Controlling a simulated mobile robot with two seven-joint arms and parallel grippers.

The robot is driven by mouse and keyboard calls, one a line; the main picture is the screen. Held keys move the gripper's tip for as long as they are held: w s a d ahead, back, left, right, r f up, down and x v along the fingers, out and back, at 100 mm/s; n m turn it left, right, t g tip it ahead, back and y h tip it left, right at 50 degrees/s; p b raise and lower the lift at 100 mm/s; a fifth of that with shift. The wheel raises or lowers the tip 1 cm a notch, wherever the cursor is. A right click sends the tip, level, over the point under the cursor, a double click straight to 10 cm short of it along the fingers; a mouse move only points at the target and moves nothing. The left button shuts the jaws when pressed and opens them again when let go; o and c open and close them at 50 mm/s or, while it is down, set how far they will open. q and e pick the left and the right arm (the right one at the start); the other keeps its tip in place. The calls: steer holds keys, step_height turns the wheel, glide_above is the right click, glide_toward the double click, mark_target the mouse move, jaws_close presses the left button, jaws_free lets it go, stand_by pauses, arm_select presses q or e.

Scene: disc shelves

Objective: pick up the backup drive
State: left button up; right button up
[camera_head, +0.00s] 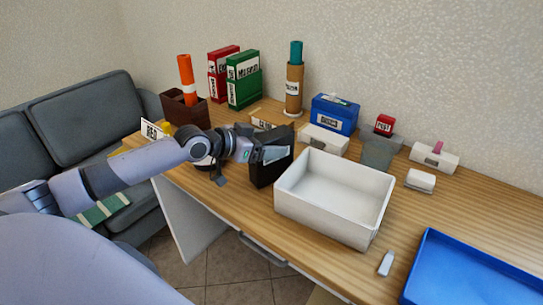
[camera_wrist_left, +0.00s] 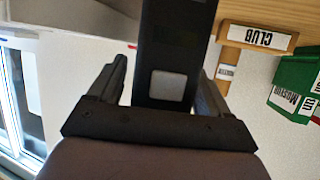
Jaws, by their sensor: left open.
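A black upright box-like object (camera_head: 262,176), which fits the backup drive, stands on the wooden desk just left of the white bin; no name is readable on it. In the left wrist view, the black object (camera_wrist_left: 172,40) with a pale square on its face lies between the two fingers. My left gripper (camera_head: 270,152) is at the upper part of this object in the head view. It is open, with a finger on either side and visible gaps, so it does not look clamped. The far finger is partly hidden in the head view. My right gripper is not in view.
A white open bin (camera_head: 330,222) stands close to the right of the black object. A blue tray (camera_head: 425,262) lies at the front right. Red (camera_head: 222,65) and green binders (camera_head: 243,90), a blue box (camera_head: 334,118) and small labelled holders line the back.

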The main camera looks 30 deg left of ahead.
arm_select(q)
steer(key=shift+c, duration=0.4)
steer(key=c, duration=1)
steer(key=shift+w+r, duration=0.1)
steer(key=shift+c, duration=1)
